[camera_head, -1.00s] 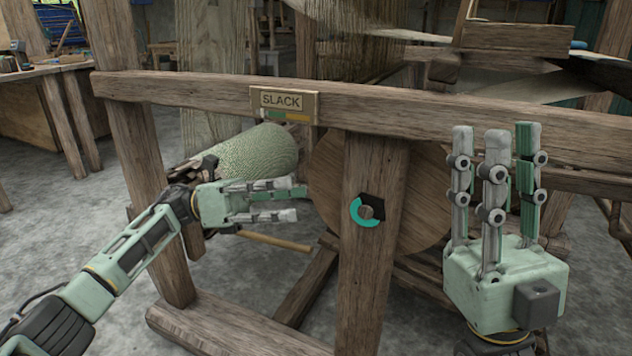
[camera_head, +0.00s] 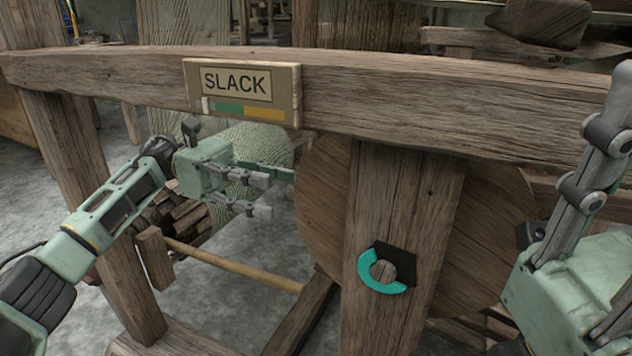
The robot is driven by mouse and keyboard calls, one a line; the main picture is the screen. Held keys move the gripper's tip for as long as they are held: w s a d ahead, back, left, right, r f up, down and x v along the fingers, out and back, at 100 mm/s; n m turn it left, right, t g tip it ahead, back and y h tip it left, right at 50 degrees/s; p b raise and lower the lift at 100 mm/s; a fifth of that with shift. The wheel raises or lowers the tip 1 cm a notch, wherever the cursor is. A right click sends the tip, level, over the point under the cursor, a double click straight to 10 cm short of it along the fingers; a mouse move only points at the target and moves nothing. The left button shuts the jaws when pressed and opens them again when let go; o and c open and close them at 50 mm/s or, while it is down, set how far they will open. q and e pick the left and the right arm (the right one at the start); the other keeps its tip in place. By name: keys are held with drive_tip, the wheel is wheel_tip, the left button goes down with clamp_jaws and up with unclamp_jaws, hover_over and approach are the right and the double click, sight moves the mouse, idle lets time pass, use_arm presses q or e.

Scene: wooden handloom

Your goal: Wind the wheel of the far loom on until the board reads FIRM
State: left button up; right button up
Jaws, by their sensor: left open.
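The board (camera_head: 242,93) on the loom's top beam reads SLACK; its strip has a pale mark at the left end, then green and yellow. The wheel (camera_head: 322,215) is a large wooden disc behind the upright post, which hides its middle. My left gripper (camera_head: 266,193) is open and empty, fingers pointing right, by the wheel's left edge. I cannot tell whether the farthest fingertip touches the rim. My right gripper (camera_head: 612,150) is partly cut off at the right edge, with one finger pointing up; its opening is unclear.
The post (camera_head: 400,200) carries a black bracket with a teal ring (camera_head: 382,284) in front of the wheel. The top beam (camera_head: 420,95) runs above my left gripper. A green cloth roll (camera_head: 262,140) lies behind that gripper, and a wooden rod (camera_head: 235,265) runs below it.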

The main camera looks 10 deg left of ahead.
sight(311, 196)
use_arm(q)
drive_tip(key=p+x, duration=0.1)
drive_tip(key=x, duration=0.6)
drive_tip(key=shift+s+d, duration=0.25)
drive_tip(key=shift+d, duration=0.1)
clamp_jaws()
